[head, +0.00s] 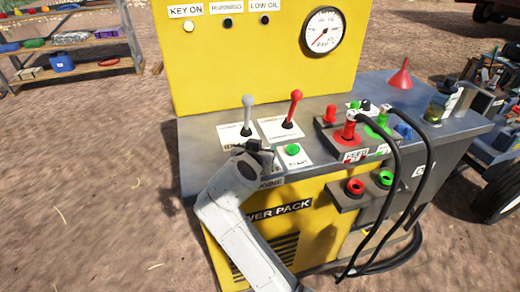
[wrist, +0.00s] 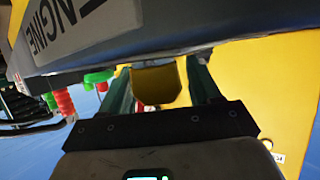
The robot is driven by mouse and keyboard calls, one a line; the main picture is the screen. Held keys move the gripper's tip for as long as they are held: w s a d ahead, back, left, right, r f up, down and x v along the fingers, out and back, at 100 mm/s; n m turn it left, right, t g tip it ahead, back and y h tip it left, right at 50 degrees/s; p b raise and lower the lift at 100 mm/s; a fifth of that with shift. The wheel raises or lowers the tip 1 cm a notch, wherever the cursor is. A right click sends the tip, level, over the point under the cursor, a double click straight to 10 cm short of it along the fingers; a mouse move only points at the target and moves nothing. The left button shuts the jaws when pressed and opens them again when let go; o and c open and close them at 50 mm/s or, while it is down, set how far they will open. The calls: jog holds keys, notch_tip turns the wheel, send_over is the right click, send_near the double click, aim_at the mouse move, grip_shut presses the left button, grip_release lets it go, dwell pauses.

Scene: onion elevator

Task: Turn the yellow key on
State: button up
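The yellow key (wrist: 157,84) shows in the wrist view, under the front edge of the panel marked ENGINE (wrist: 60,28). My gripper (wrist: 159,75) has one dark green finger on each side of the key. The fingers lie very close to its sides; whether they press on it I cannot tell. In the head view my gripper (head: 254,153) is at the front edge of the grey top, and my arm hides the key there. The KEY ON lamp (head: 188,26) on the yellow back panel looks bright cream; the two lamps beside it are dark.
A grey lever (head: 247,115), a red lever (head: 292,109) and a green START button (head: 292,149) stand close to my gripper. Hose couplings (head: 350,126) and black hoses (head: 395,180) are to the right. A shelf (head: 75,70) stands far left; the ground between is open.

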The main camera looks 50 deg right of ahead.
jog(key=shift+o, duration=0.3)
jog(key=shift+a, duration=0.1)
jog(key=v, duration=1)
jog(key=shift+s+a, duration=0.25)
